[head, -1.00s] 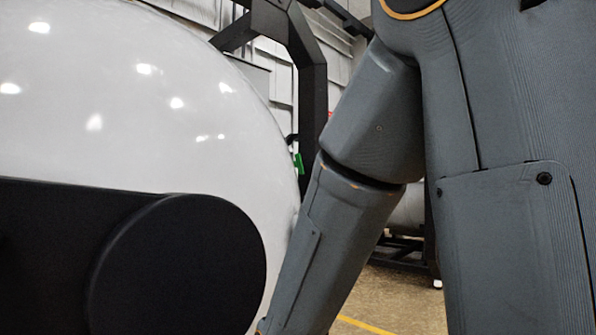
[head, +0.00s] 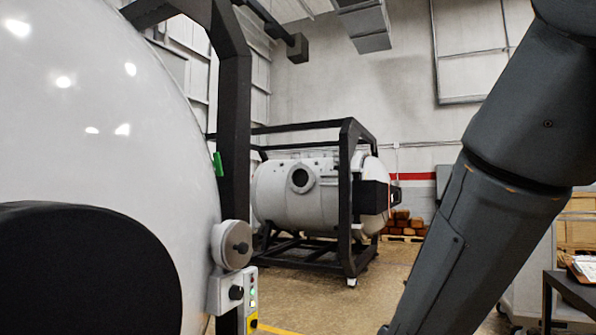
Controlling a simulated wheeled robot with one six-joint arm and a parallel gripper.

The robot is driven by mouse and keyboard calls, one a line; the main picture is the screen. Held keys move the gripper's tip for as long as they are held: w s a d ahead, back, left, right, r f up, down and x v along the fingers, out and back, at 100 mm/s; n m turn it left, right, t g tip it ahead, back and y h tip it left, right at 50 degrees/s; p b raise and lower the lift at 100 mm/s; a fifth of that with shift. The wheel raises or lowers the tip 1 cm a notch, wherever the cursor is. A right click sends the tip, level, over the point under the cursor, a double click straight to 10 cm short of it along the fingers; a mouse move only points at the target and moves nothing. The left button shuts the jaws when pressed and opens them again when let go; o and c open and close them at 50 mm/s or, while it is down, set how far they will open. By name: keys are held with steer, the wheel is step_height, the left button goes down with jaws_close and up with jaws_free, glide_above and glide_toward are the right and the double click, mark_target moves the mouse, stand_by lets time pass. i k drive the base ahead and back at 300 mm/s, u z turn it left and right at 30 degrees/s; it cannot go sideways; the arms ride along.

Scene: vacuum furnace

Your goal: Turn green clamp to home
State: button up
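The green clamp (head: 218,164) is a small bright green piece at the right rim of the large white furnace door (head: 110,130), beside a black frame post (head: 234,110). Only a short upright part of it shows. My arm comes down along the right side of the head view, well apart from the clamp. My gripper is out of view below the bottom edge, so its fingers are hidden.
A round black cover (head: 90,270) stands out from the door at lower left. A grey control box (head: 232,290) with lit buttons is below the clamp. A second furnace (head: 300,205) stands behind in a black frame. A dark table (head: 575,290) is at right. Floor between is clear.

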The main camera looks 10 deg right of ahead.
mark_target(217, 165)
steer(key=z, duration=0.65)
steer(key=i, duration=2.35)
steer(key=u, duration=2.45)
